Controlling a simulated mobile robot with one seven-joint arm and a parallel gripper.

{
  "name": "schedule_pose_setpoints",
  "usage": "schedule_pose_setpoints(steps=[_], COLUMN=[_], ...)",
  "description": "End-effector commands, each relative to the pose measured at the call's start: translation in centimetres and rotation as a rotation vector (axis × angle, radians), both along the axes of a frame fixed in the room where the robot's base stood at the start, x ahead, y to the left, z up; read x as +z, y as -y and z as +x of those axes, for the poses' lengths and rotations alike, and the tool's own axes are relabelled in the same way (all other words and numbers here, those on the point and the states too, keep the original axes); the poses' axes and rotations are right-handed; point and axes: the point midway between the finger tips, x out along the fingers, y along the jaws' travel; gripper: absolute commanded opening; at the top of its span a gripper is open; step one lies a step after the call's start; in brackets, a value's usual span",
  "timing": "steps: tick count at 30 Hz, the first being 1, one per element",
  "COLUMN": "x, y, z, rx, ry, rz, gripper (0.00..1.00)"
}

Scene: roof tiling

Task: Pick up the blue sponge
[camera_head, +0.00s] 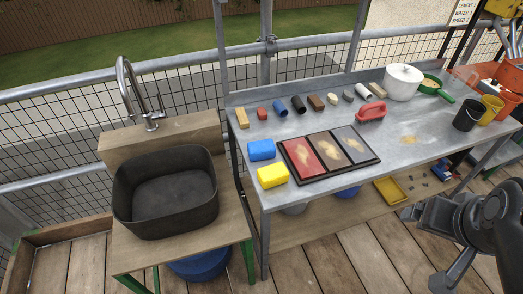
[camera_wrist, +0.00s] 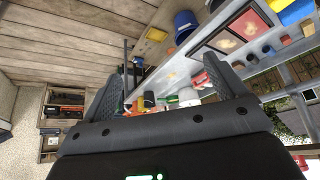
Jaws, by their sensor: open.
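The blue sponge (camera_head: 261,149) lies on the metal table (camera_head: 385,150) near its left end, just behind the yellow sponge (camera_head: 272,175). A blue block that looks like the same sponge shows at the top right of the wrist view (camera_wrist: 296,12). My gripper (camera_head: 422,248) is at the lower right of the head view, in front of the table and far from the sponge. In the wrist view my gripper's two fingers (camera_wrist: 163,65) stand wide apart with nothing held between them.
A dark-framed tray of coloured panels (camera_head: 372,158) lies right of the sponges. A white pot (camera_head: 403,82) and cups stand right. A dark basin (camera_head: 166,193) is left of the table.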

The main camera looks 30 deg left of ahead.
Motion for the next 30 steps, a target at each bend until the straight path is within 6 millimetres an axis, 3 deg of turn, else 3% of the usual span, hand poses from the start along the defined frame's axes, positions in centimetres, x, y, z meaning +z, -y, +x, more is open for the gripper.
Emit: schedule_pose_setpoints(steps=[4, 10, 14, 23, 30], x=[0.0, 0.0, 0.3, 0.9, -0.5], y=[0.0, 0.0, -0.6, -6.0, -12.8], z=[0.0, 0.1, 1.2, 9.2, 15.7], rx=[0.0, 0.001, 0.024, 0.168, 0.292], ry=[0.0, 0.0, -0.006, -0.031, -0.051], rz=[0.0, 0.0, 0.002, 0.013, 0.014], gripper=[1.0, 1.0, 1.0, 1.0, 1.0])
